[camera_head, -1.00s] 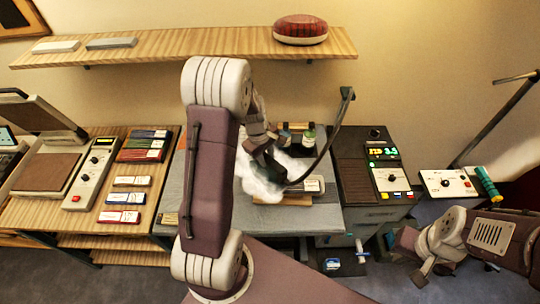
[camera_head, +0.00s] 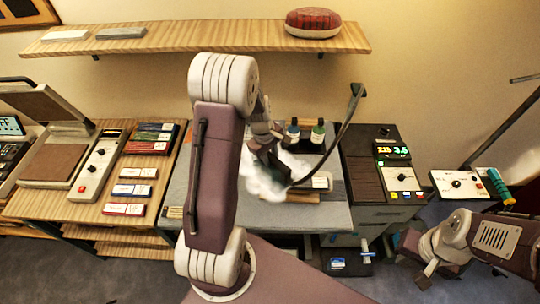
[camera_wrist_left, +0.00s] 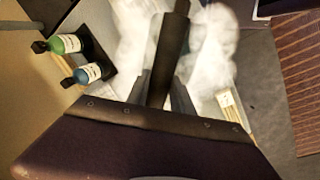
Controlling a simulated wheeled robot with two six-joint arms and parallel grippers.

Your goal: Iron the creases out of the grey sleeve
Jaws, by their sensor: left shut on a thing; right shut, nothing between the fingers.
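My left gripper (camera_head: 265,150) is over the grey worktop (camera_head: 345,216), shut on a dark bar-like handle. The handle shows in the left wrist view (camera_wrist_left: 167,60), upright between the fingers. It looks like the iron's handle, but the iron's body is hidden by steam and the gripper. White steam (camera_head: 262,182) billows around and below the gripper. The grey sleeve cannot be made out under the steam and arm, so its creases cannot be judged. My right gripper (camera_head: 426,278) is shut and empty at the lower right, away from the worktop.
A dark curved arm (camera_head: 345,118) rises at right. A control unit (camera_head: 402,178) stands right of the worktop. A wooden table with a press (camera_head: 55,160) is at left.

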